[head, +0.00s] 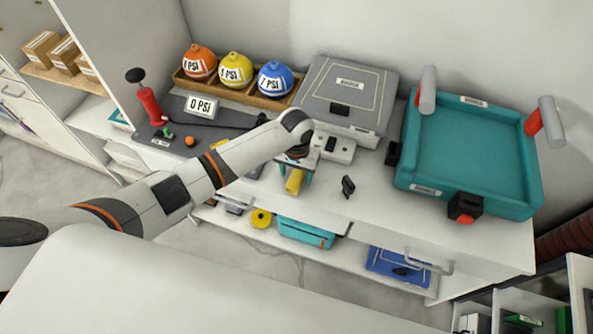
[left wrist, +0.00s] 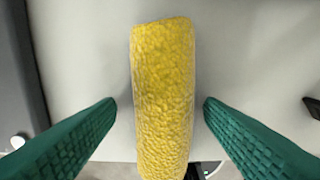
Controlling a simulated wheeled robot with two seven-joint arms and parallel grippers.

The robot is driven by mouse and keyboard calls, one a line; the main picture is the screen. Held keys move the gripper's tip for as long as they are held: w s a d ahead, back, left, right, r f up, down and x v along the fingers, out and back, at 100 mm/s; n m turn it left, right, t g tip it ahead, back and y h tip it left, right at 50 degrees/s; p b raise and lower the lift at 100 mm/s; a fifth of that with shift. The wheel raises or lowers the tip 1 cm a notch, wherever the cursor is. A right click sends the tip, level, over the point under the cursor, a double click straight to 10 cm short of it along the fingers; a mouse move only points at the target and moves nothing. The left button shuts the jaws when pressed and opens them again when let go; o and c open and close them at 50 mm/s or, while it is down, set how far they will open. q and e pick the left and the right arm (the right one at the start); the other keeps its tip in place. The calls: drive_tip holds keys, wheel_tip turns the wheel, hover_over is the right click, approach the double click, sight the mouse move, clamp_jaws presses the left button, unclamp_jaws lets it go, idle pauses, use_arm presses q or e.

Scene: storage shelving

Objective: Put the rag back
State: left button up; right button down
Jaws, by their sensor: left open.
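The rag is a yellow, rough-textured roll. In the head view the rag (head: 294,182) lies near the front edge of the white counter (head: 390,217), below my left gripper (head: 291,171). In the left wrist view the rag (left wrist: 163,95) runs lengthwise up the middle of the picture. The two green fingers of my left gripper (left wrist: 160,108) stand open on either side of it, with a visible gap at each side. The gripper partly hides the rag in the head view. My right gripper is not in view.
A grey case (head: 345,95) stands behind, and a teal tray (head: 468,155) fills the right of the counter. A small black object (head: 348,186) lies right of the rag. Orange, yellow and blue balls sit in a wooden rack (head: 235,90) at the back. The lower shelf holds a teal case (head: 303,234).

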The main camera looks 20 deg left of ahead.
sight(296, 172)
use_arm(q)
drive_tip(key=shift+r, duration=0.1)
wheel_tip(296, 172, up, 12)
idle(0.5)
